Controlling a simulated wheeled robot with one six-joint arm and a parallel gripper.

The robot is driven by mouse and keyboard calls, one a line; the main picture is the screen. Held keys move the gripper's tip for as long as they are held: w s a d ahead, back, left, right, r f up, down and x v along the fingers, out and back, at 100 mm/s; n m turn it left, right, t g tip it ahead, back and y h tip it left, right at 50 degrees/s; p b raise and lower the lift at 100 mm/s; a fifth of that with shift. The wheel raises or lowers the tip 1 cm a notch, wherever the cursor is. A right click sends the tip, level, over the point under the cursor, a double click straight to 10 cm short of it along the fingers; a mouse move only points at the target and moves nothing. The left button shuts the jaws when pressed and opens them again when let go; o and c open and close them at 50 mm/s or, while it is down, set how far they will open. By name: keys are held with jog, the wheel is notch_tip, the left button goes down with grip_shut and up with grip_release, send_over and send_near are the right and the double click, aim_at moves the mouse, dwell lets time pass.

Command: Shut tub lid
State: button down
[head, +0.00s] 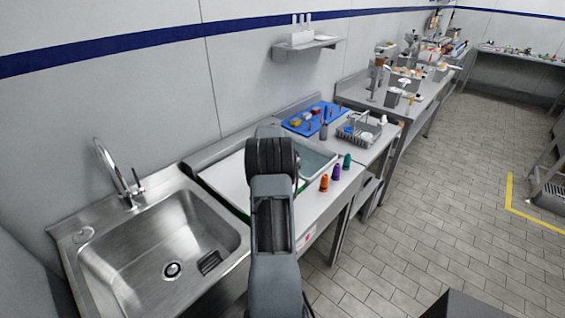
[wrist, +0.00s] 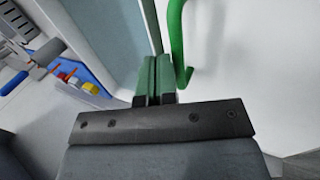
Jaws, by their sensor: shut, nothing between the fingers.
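The tub (head: 318,158) stands on the counter, grey-blue inside, partly hidden behind my arm. A flat white panel (head: 226,178), which looks like its lid, lies to the left of the tub, away from its opening. In the wrist view a pale grey-blue wall (wrist: 105,35), apparently the tub's, is left of my fingers, and a smooth white surface (wrist: 255,65) is to the right. A green curved bar (wrist: 176,35), perhaps a handle, runs just right of my fingertips. My gripper (wrist: 154,70) is shut and empty; whether it touches the bar is unclear. My arm hides it in the head view.
Orange (head: 324,183), purple (head: 336,172) and green (head: 347,161) cones stand along the counter's front edge. A blue tray (head: 300,128) and a wire rack (head: 372,131) are behind the tub. A steel sink (head: 150,250) is at left.

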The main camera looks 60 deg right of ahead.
jog(key=shift+d+f, duration=0.1)
jog(key=shift+f, duration=0.25)
dwell(0.3)
notch_tip(320, 180, up, 14)
jog(key=d+p, duration=0.1)
jog(key=d, duration=0.1)
jog(key=shift+s+d+f+p, duration=0.15)
jog(key=shift+s+d+p, duration=0.05)
jog(key=shift+d+p, duration=0.15)
